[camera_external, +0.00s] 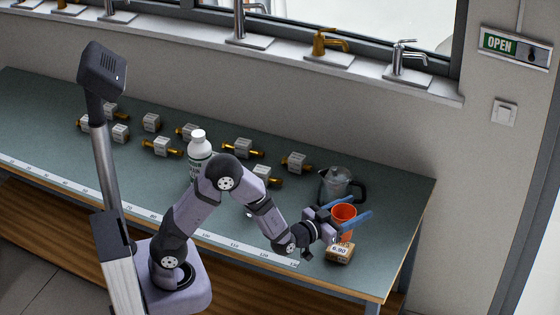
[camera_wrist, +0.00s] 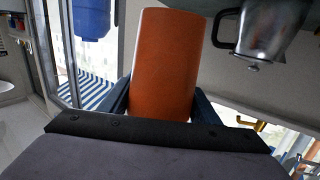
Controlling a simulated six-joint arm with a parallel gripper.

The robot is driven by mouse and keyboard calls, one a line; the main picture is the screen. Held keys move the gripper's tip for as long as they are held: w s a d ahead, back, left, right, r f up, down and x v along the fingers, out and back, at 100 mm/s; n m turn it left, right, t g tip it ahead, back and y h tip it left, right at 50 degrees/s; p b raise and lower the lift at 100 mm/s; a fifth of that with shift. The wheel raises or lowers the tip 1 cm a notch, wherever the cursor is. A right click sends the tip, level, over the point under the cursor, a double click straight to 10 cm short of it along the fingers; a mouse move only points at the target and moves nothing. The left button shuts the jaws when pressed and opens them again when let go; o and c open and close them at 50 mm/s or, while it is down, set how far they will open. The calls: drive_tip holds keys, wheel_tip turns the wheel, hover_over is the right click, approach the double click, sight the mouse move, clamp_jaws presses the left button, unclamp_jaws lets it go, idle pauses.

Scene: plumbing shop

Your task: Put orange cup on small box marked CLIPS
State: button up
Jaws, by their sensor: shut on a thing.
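The orange cup (camera_external: 343,216) is between the blue fingers of my gripper (camera_external: 344,219) near the right end of the bench. My gripper is shut on it. In the wrist view the cup (camera_wrist: 164,65) fills the middle, with a dark blue finger on each side. A small brown box (camera_external: 340,252) with a white label sits on the bench just below the cup in the outside view. The label seems to read 6.90; I cannot make out the word CLIPS. I cannot tell whether the cup's base touches the box, as my gripper partly hides the space between.
A white bottle (camera_external: 199,148) and several brass valves with tags (camera_external: 296,162) stand further left. A measuring strip (camera_external: 215,238) runs along the front edge.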

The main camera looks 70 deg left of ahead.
drive_tip(key=shift+f, duration=2.15)
drive_tip(key=shift+f, duration=0.2)
drive_tip(key=o, duration=1)
drive_tip(key=shift+r, duration=0.15)
drive_tip(key=p+v, duration=0.1)
drive_tip(key=v, duration=0.4)
drive_tip(key=p+v, duration=0.1)
drive_tip(key=v, duration=0.4)
drive_tip(key=shift+s+d+r, duration=0.1)
drive_tip(key=shift+r, duration=0.15)
